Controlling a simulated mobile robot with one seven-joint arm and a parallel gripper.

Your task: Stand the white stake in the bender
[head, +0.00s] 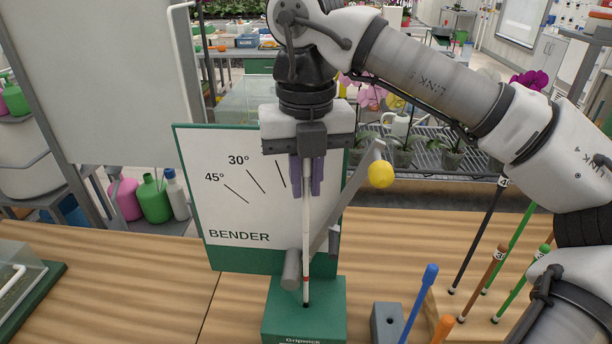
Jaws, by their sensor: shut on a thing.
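The white stake (306,235) is thin and nearly upright, with a red band near its lower end. My gripper (307,190) is shut on its upper part from above. The bender has a green base block (304,310) and a white angle board (225,220) marked 30°, 45° and BENDER. The stake's lower end meets a dark hole in the top of the block; how deep it sits cannot be told. A grey lever with a yellow knob (381,174) slants behind the stake, and a grey roller (291,268) is just left of it.
A blue-topped stake (420,300) and a grey block (387,322) are right of the bender. Potted orchids stand behind.

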